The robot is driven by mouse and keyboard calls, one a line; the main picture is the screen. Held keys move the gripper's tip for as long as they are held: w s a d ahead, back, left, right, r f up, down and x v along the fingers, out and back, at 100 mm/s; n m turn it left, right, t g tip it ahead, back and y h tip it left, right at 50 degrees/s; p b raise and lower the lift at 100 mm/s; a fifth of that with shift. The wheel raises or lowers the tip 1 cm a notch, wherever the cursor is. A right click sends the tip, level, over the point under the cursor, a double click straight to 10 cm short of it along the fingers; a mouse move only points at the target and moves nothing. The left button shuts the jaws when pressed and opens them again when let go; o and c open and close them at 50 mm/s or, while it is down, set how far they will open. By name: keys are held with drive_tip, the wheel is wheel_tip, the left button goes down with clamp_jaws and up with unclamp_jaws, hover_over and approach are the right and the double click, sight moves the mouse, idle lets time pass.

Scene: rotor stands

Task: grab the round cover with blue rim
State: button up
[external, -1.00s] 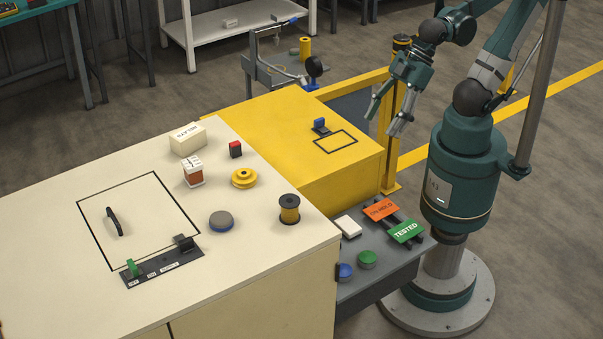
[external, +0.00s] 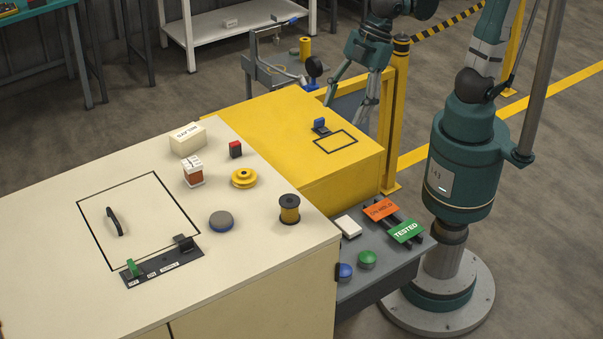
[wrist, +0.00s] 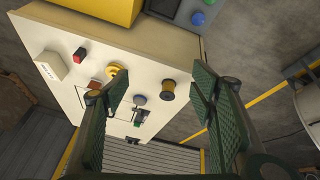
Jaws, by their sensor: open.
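The round cover with blue rim (external: 221,221) is a low grey disc lying flat on the cream cabinet top (external: 60,230), right of the outlined panel. In the wrist view the cover (wrist: 139,99) shows small and distant between the fingers, close to the left finger in the picture. My gripper (external: 347,110) is open and empty, behind the yellow box and well away from the cover. In the wrist view my gripper (wrist: 160,85) has its two green fingers spread wide.
Clear surface surrounds the cover.

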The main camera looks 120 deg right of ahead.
drive_tip(key=w+r+n+g+p, duration=0.1)
drive_tip(key=w+r+n+p, duration=0.2)
drive_tip(key=w, duration=0.9)
drive_tip(key=n+g+p, duration=0.4)
drive_tip(key=n+p, duration=0.2)
drive_tip(key=p, duration=0.4)
approach(222, 218)
drive_tip(key=shift+s+f, duration=0.2)
drive_tip(key=shift+w+f, duration=0.3)
drive_tip(key=shift+f, duration=0.15)
drive_tip(key=shift+f, duration=1.3)
